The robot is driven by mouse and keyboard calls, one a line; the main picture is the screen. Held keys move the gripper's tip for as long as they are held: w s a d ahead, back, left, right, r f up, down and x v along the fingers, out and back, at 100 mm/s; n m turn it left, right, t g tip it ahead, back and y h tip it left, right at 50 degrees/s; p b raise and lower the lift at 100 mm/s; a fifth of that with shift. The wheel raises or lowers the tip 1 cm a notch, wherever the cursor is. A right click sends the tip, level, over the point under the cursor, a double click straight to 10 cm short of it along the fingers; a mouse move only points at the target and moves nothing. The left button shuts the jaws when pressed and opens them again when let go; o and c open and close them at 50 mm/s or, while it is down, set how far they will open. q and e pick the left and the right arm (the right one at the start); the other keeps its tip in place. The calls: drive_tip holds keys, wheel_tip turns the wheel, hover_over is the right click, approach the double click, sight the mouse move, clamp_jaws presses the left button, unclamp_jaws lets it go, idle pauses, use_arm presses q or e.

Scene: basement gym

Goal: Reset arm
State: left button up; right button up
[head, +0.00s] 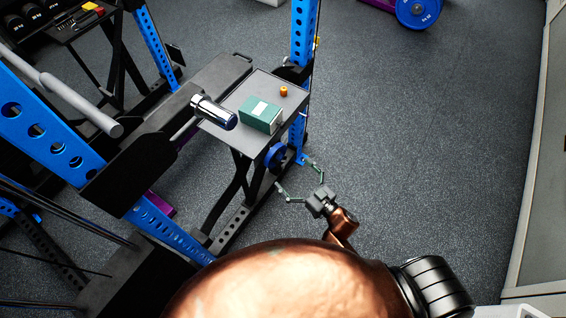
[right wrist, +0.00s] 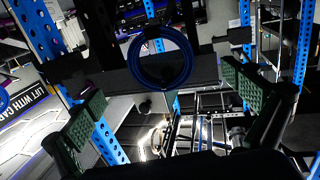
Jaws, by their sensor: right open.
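My right gripper (head: 295,174) is open and empty in the head view. It is held out in front of my copper-coloured body, beside the near right corner of a small grey table. In the right wrist view its two green-padded fingers (right wrist: 163,103) stand wide apart with nothing between the pads. A blue ring-shaped loop (right wrist: 160,62) shows beyond the fingers and hangs against a dark bar. In the head view the blue loop (head: 275,156) is at the table's near corner, close to the fingertips and seemingly apart from them. My left gripper is not in view.
The grey table (head: 225,133) bears a green-and-white box (head: 260,116) and a small orange object (head: 283,91). Open floor (head: 420,150) lies to the right.

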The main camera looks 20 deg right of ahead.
drive_tip(key=s+d+f+m+g+h, duration=0.15)
drive_tip(key=s+d+f, duration=0.3)
drive_tip(key=f, duration=0.75)
drive_tip(key=s+d+f+g+h, duration=0.25)
drive_tip(key=s+f, duration=0.35)
drive_tip(key=f, duration=0.6)
drive_tip(key=s+d+f+m+g+h, duration=0.1)
drive_tip(key=s+d+f+g+h, duration=0.25)
drive_tip(key=f, duration=0.85)
drive_tip(key=s+d+f+g, duration=0.1)
drive_tip(key=s+f+g, duration=0.2)
drive_tip(key=s, duration=0.9)
drive_tip(key=s+d+f+g, duration=0.1)
drive_tip(key=s+f+g, duration=0.1)
drive_tip(key=s+f, duration=0.7)
drive_tip(key=s+d+f+g, duration=0.2)
drive_tip(key=s+f, duration=0.4)
drive_tip(key=s, duration=1)
drive_tip(key=shift+f+m+g, duration=0.25)
drive_tip(key=shift+m+g, duration=0.1)
drive_tip(key=shift+g, duration=0.5)
